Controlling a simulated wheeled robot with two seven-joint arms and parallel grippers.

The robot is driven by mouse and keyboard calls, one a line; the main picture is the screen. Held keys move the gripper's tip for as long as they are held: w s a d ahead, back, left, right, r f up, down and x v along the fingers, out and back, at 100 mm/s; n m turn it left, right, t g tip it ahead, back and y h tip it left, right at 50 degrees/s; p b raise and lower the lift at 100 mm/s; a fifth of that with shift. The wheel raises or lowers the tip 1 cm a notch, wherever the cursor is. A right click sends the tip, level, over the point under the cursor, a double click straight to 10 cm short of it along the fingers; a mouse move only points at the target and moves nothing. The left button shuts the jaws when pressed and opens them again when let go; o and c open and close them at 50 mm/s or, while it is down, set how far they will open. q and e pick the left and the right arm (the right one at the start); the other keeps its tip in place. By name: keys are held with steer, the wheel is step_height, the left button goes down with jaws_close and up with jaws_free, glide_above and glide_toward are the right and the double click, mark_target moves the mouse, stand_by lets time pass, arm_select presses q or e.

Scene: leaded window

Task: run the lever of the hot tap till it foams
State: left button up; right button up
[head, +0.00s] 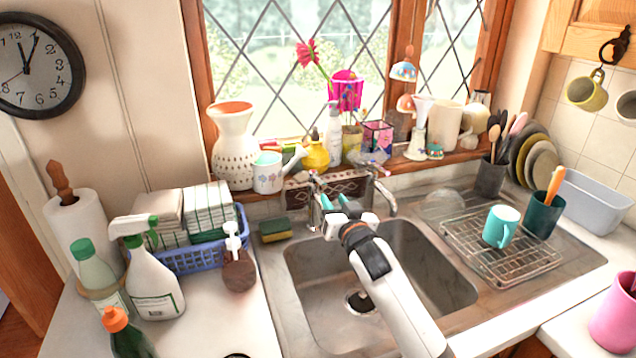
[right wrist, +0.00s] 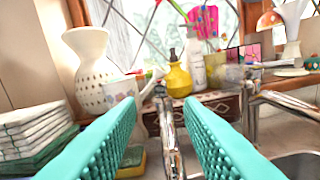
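The chrome tap (head: 383,193) stands at the back of the steel sink (head: 302,283), partly hidden by my right gripper. My right gripper (head: 340,204) is at the tap's left side, its teal fingers pointing toward the window. In the right wrist view the fingers (right wrist: 158,110) are spread apart. An upright chrome piece (right wrist: 168,130), which looks like the tap's lever, shows in the gap between them, nearer the right finger. I cannot tell whether either finger touches it. No foam is visible in the sink. My left gripper is not in view.
A sponge (head: 275,230) lies left of the tap. A soap bottle (head: 238,262) and a spray bottle (head: 152,277) stand on the left counter. The windowsill behind is crowded with a white vase (head: 232,150) and pots. A drying rack (head: 470,243) holds a teal mug (head: 501,226) at right.

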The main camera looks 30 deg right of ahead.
mark_target(325, 187)
steer(key=p+x, duration=0.1)
steer(key=x, duration=0.4)
steer(key=shift+w+r, duration=0.1)
steer(key=shift+r, duration=0.1)
steer(key=x, duration=0.4)
steer(key=shift+f, duration=0.15)
steer(key=shift+w+d+p, duration=0.2)
steer(key=shift+w+p, duration=0.15)
steer(key=shift+w, duration=0.4)
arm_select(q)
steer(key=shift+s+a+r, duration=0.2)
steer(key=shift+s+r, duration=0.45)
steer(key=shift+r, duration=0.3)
arm_select(e)
jaws_close()
